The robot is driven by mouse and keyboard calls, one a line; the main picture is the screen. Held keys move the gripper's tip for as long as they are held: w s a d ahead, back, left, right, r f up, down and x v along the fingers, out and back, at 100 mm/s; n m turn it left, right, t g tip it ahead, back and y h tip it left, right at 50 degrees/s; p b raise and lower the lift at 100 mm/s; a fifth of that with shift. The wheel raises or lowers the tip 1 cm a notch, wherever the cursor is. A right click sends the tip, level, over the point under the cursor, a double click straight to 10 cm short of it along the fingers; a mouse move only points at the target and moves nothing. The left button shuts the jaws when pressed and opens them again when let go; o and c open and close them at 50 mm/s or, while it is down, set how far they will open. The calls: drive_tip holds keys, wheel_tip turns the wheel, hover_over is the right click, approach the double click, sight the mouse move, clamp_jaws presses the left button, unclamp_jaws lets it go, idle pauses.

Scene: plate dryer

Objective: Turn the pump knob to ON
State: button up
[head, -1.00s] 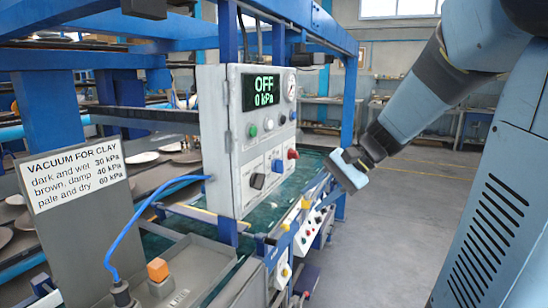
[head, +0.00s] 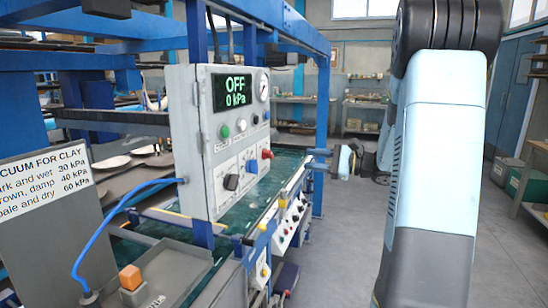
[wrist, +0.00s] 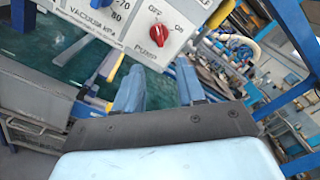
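The red pump knob (head: 267,153) is on the front of the grey control box (head: 201,120). In the wrist view the knob (wrist: 159,34) sits above the word PUMP, with OFF and ON marked around it. Which mark it points to is hard to tell. The box's display (head: 236,91) reads OFF and 0 kPa. My gripper (head: 343,161) is to the right of the box, apart from the knob. In the wrist view its two blue fingers (wrist: 159,72) stand apart with nothing between them, and the knob appears just beyond their tips.
A black knob (head: 231,182) and small buttons share the panel with a gauge (head: 263,87). A blue frame post (head: 322,140) stands behind my gripper. A sign (head: 45,178) lists vacuum values for clay. Open floor (head: 345,220) lies right of the machine.

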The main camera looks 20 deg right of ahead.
sight(272, 155)
drive_tip(key=x, duration=1.2)
